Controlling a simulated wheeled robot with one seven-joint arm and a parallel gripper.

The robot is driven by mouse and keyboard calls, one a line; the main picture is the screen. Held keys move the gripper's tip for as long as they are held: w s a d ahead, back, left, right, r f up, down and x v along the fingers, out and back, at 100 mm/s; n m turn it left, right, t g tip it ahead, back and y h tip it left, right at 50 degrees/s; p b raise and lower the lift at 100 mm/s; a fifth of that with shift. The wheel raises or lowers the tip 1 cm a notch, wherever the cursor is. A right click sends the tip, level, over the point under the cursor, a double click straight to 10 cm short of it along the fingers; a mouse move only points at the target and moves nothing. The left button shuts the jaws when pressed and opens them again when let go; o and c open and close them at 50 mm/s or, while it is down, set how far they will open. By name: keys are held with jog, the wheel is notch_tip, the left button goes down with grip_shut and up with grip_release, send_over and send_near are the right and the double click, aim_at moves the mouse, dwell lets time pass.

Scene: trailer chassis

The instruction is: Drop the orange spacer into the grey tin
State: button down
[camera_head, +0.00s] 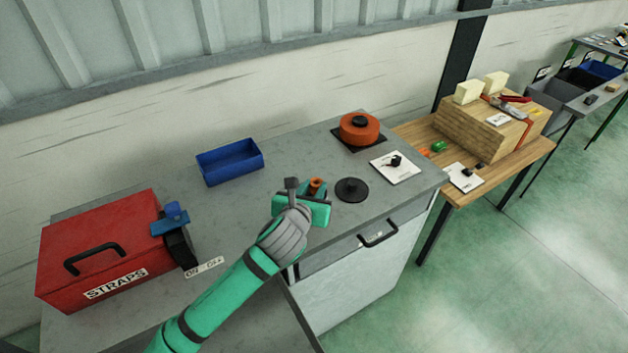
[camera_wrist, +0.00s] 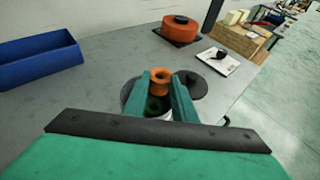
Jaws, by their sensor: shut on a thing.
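The orange spacer (camera_wrist: 160,80), a short ring with a hole, is between the two green fingers of my gripper (camera_wrist: 162,92). It also shows in the head view (camera_head: 315,186) at the fingertips, above the grey worktop. My gripper is shut on it. Just below the fingers, in the wrist view, is a dark round opening (camera_wrist: 128,94) with something green inside, apparently the grey tin. The fingers and spacer hide most of it, and my gripper hides it in the head view. I cannot tell if the spacer is exactly centred over it.
A black round lid (camera_head: 352,189) with a knob lies right of my gripper. An orange round object (camera_head: 360,131) sits on a dark mat behind it. A white card (camera_head: 396,168), a blue tray (camera_head: 230,162) and a red STRAPS box (camera_head: 105,250) share the worktop.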

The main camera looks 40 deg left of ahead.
jog(key=shift+f, duration=0.8)
jog(key=c, duration=1.4)
grip_release()
jog(key=shift+s, duration=0.15)
jog(key=v, duration=1)
jog(key=shift+s+d+r, duration=0.15)
jog(key=shift+s+d, duration=0.05)
